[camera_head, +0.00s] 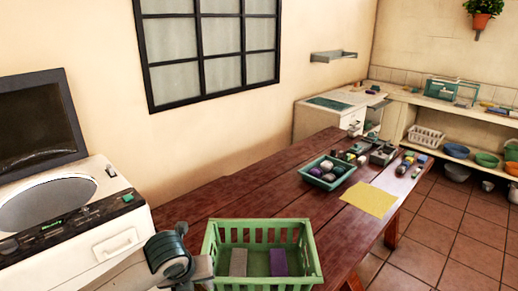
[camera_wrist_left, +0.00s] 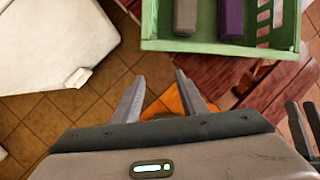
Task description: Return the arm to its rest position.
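My left gripper (camera_wrist_left: 160,76) shows in the left wrist view with its two fingers apart and nothing held between them. It hangs over the floor just short of the green basket (camera_wrist_left: 200,45), not touching it. In the head view my left arm (camera_head: 170,258) is at the bottom, left of the basket (camera_head: 262,224). A grey block (camera_head: 238,262) and a purple block (camera_head: 278,262) lie inside the basket. Two dark prongs at the right edge of the left wrist view may be my right gripper (camera_wrist_left: 303,128); their opening is unclear. It does not show in the head view.
The basket stands at the near end of the wooden table (camera_head: 225,195). A white machine (camera_head: 75,225) stands close on the left. Farther along are a green crate (camera_head: 327,171) of round items, a yellow cloth (camera_head: 369,199) and small objects. Tiled floor is clear at right.

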